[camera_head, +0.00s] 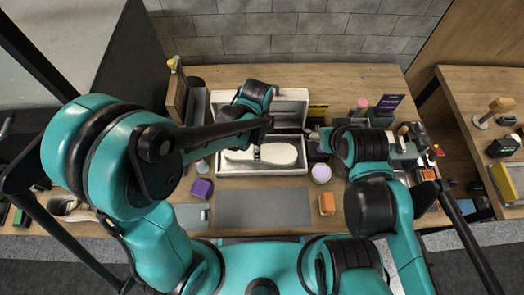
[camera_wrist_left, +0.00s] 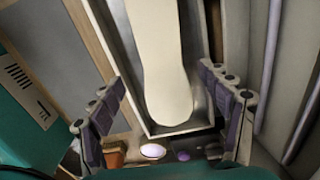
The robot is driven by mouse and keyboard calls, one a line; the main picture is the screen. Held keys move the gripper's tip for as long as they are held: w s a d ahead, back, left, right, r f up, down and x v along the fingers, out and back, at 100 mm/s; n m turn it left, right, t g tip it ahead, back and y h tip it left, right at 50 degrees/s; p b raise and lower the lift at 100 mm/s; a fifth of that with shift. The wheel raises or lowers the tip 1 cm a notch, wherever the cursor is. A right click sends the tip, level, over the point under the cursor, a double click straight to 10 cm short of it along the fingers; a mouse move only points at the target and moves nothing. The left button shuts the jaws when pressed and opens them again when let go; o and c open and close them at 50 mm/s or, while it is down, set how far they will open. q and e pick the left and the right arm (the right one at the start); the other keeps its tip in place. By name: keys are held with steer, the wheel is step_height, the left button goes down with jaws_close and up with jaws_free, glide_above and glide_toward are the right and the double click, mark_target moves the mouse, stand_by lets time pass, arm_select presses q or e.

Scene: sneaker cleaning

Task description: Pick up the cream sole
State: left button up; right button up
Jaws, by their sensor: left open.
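The cream sole (camera_head: 283,153) lies lengthwise in a pale open box (camera_head: 300,169) at the middle of the workbench. In the left wrist view, the cream sole (camera_wrist_left: 160,60) is long and smooth with a rounded near end, inside the box's grey walls (camera_wrist_left: 214,40). My left gripper (camera_wrist_left: 160,78) is open, its fingers apart on either side of the box with the sole between them in the picture; no contact shows. In the head view my left arm hides most of this gripper and part of the sole. My right gripper (camera_head: 318,138) is near the box's right side, its jaws unclear.
A purple block (camera_head: 202,189) and a grey mat (camera_head: 262,208) lie in front of the box. A round white-lilac item (camera_head: 321,173) and an orange block (camera_head: 327,204) stand to its right. Small items crowd the bench's right end. A brick wall is behind.

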mark_target(276, 154)
arm_select(q)
steer(key=f+b, duration=0.1)
steer(key=f, duration=0.1)
steer(key=f+b, duration=0.1)
steer(key=f, duration=0.2)
steer(key=shift+w+d+f, duration=0.15)
steer(key=shift+d+f, duration=0.05)
steer(key=c, duration=1.3)
